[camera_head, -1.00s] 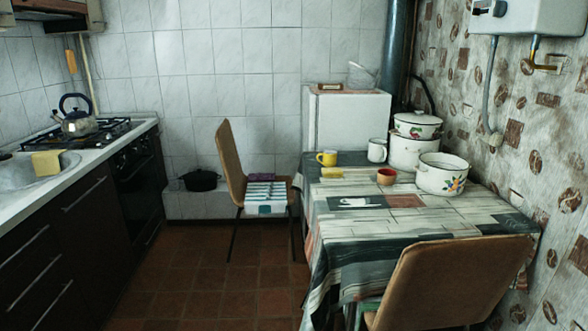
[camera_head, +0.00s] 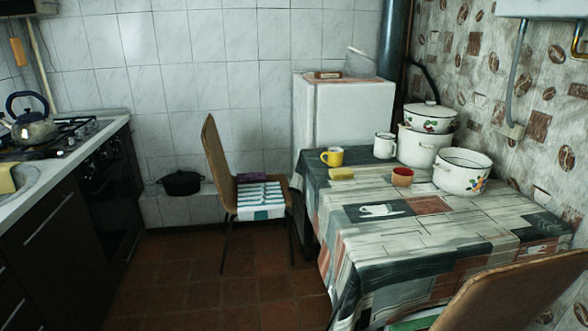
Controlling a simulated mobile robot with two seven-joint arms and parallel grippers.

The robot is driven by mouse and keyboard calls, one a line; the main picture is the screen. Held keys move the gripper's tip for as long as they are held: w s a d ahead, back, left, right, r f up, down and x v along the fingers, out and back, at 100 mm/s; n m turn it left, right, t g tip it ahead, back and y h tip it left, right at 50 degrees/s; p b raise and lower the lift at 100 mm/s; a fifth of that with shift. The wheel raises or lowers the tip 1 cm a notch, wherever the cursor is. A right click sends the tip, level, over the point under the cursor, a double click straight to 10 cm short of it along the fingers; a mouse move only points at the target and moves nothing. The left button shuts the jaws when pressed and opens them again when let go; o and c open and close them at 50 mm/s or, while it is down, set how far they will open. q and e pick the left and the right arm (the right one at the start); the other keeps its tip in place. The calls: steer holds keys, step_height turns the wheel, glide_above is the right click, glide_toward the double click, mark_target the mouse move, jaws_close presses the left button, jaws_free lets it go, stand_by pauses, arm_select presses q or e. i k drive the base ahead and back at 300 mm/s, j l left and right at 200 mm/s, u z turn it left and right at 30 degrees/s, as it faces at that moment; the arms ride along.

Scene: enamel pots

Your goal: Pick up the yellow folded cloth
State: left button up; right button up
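A yellow cloth (camera_head: 6,179) lies at the sink's edge on the counter, cut off by the left edge of the picture. A small flat yellow piece (camera_head: 340,174) lies on the table near the yellow mug (camera_head: 332,156). I cannot tell whether this piece is a folded cloth or a sponge. Neither of my grippers is in view.
The table (camera_head: 440,235) holds a red cup (camera_head: 402,177), a white mug (camera_head: 384,145) and white enamel pots (camera_head: 462,172). A chair (camera_head: 222,170) stands left of it, another chair (camera_head: 520,295) in front. Tiled floor (camera_head: 190,290) is open between counter and table.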

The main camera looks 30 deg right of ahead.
mark_target(340, 174)
steer(key=i+j, duration=0.1)
steer(key=i, duration=0.45)
steer(key=i+j, duration=0.1)
steer(key=i, duration=0.45)
steer(key=i+z, duration=0.45)
steer(key=i+j+z, duration=0.2)
steer(key=i+z, duration=0.4)
steer(key=z, duration=0.2)
steer(key=i+j+z, duration=0.15)
steer(key=z, duration=0.25)
steer(key=i+j+z, duration=0.15)
steer(key=z, duration=0.3)
steer(key=i+j+z, duration=0.1)
steer(key=z, duration=0.3)
steer(key=i+j+z, duration=0.1)
steer(key=j+z, duration=0.3)
steer(key=i+j+z, duration=0.15)
steer(key=z, duration=0.25)
steer(key=j+z, duration=0.4)
steer(key=i+l, duration=0.05)
